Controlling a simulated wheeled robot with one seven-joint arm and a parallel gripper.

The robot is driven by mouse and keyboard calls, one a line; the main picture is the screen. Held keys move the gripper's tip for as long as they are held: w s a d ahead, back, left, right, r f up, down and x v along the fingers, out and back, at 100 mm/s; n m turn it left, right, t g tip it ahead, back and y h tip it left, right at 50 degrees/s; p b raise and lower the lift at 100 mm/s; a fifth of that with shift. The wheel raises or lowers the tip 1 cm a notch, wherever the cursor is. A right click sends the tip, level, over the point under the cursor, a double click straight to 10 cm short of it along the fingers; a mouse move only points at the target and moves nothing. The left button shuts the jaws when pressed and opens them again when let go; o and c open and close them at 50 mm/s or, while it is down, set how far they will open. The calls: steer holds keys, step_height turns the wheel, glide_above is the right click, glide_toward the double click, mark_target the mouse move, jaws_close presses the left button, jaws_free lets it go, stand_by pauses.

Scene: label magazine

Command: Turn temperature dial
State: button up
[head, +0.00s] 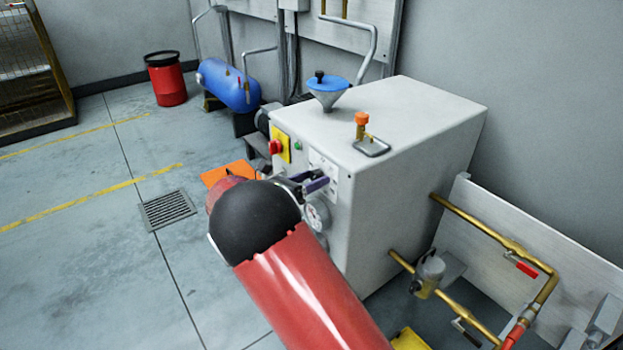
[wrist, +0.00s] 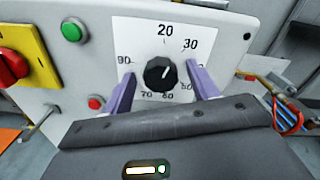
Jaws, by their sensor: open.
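The temperature dial is a black round knob (wrist: 160,74) on a white scale plate (wrist: 139,33) on the machine's front panel. The numbers 20, 30 and 90 show around it, with others partly covered. A white mark on the knob points up and slightly right, between 20 and 30. My gripper (wrist: 163,82) is open, with one purple finger on each side of the knob. Gaps show between the fingers and the knob. In the head view my gripper (head: 312,181) is at the machine's front, and my arm hides the dial.
On the grey machine (head: 430,115), a red-and-yellow switch (wrist: 15,65), a green button (wrist: 74,31) and a red button (wrist: 96,102) lie left of the dial. A round gauge (head: 317,214) is below. A blue funnel (head: 328,88) and orange-capped valve (head: 361,120) stand on top.

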steer(key=shift+w+d, duration=0.1)
steer(key=shift+d, duration=0.05)
steer(key=c, duration=1)
steer(key=shift+f+m, duration=0.1)
steer(key=shift+m, duration=0.2)
steer(key=m+b, duration=0.8)
steer(key=m, duration=0.1)
steer(key=m+b, duration=0.9)
steer(key=m, duration=0.1)
steer(key=shift+s+d+f, duration=0.1)
steer(key=shift+s+f, duration=0.05)
steer(key=shift+s, duration=0.05)
steer(key=shift+b, duration=0.3)
